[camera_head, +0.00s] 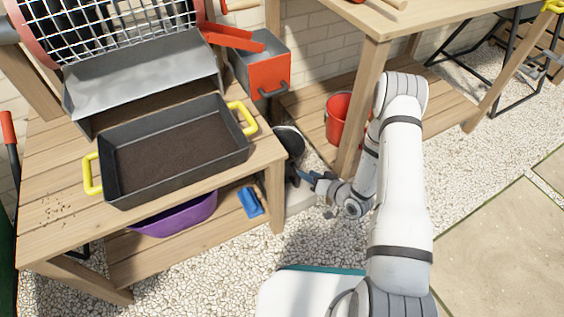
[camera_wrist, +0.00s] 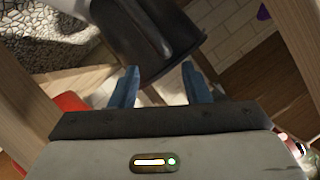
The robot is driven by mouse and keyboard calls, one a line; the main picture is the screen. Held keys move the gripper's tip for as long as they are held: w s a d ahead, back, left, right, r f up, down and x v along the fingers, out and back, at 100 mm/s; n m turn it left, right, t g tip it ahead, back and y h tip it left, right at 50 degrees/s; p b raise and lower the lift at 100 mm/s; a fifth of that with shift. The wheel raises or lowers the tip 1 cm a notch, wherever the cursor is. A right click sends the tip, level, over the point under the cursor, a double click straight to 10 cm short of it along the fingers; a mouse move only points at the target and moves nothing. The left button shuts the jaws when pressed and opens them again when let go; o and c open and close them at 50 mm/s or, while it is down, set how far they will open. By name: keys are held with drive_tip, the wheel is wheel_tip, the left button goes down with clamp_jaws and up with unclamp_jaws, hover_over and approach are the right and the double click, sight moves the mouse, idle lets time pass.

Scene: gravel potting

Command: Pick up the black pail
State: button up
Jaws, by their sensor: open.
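The black pail (camera_head: 290,143) stands low beside the right front leg of the left workbench, partly hidden by the bench. My gripper (camera_head: 307,177) is close to the pail, low by the bench leg. In the wrist view the two blue fingers of my gripper (camera_wrist: 160,70) are apart, with the pail just beyond their tips. Nothing is seen held between them. Whether a finger touches the pail cannot be told.
A dark tray of soil (camera_head: 177,152) with yellow handles sits on the left bench, near a red box (camera_head: 262,70). A red bucket (camera_head: 340,118) stands on the right bench's lower shelf. A purple basin (camera_head: 178,215) and blue object (camera_head: 250,202) are below the left bench.

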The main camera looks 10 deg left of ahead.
drive_tip(key=b+x, duration=0.1)
drive_tip(key=x, duration=0.1)
drive_tip(key=b+x, duration=0.1)
drive_tip(key=x, duration=0.2)
drive_tip(key=shift+s+a+f+b, duration=0.1)
drive_tip(key=shift+s+a+b, duration=0.05)
drive_tip(key=shift+s+b, duration=0.2)
drive_tip(key=shift+w+a, duration=0.25)
clamp_jaws()
